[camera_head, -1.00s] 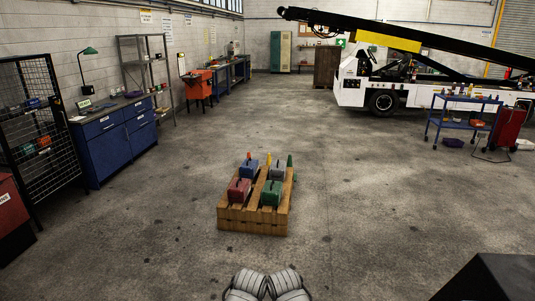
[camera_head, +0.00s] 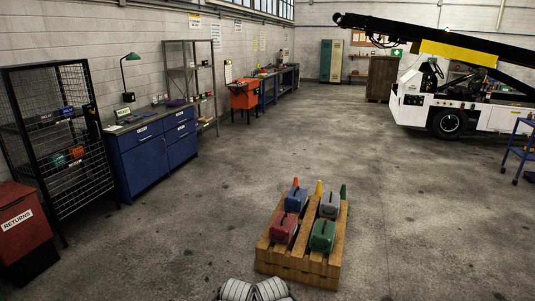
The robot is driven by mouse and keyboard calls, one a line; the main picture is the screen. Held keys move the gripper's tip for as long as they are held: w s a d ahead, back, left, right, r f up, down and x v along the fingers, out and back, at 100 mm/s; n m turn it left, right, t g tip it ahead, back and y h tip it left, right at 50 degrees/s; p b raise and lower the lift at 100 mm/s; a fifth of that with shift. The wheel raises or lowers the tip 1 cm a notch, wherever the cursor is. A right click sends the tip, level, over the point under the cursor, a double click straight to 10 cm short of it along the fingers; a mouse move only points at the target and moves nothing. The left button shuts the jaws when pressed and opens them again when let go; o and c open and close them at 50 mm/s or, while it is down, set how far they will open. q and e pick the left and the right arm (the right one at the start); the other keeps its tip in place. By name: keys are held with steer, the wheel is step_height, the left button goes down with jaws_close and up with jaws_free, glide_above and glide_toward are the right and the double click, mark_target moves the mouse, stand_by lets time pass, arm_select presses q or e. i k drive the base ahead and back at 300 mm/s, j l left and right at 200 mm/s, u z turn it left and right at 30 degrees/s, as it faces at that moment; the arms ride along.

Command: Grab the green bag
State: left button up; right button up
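The green bag (camera_head: 322,236) stands on the front right of a wooden pallet stack (camera_head: 294,270) on the floor, in the lower middle of the head view. It has a dark handle on top. A red bag (camera_head: 283,228) stands to its left, a grey bag (camera_head: 329,206) behind it, and a blue bag (camera_head: 296,199) at the back left. Grey ribbed parts of my own arms show at the bottom edge, short of the pallet. Neither gripper's fingers are in view.
Small orange, yellow and green upright items stand at the pallet's back. A red returns bin (camera_head: 25,226), a wire cage (camera_head: 66,150) and a blue workbench (camera_head: 150,158) line the left. A white belt loader (camera_head: 460,100) stands back right. Floor around the pallet is clear.

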mark_target(323, 236)
steer(key=i+j+z, duration=0.15)
steer(key=i, duration=0.55)
steer(key=i+j+z, duration=0.2)
steer(key=i, duration=0.5)
steer(key=i+j+z, duration=0.15)
steer(key=i+z, duration=0.2)
steer(key=z, duration=0.15)
steer(key=i+j+z, duration=0.25)
steer(key=z, duration=0.25)
steer(key=i+j+z, duration=0.75)
steer(key=j, duration=0.2)
steer(key=j+z, duration=0.3)
steer(key=j, duration=0.15)
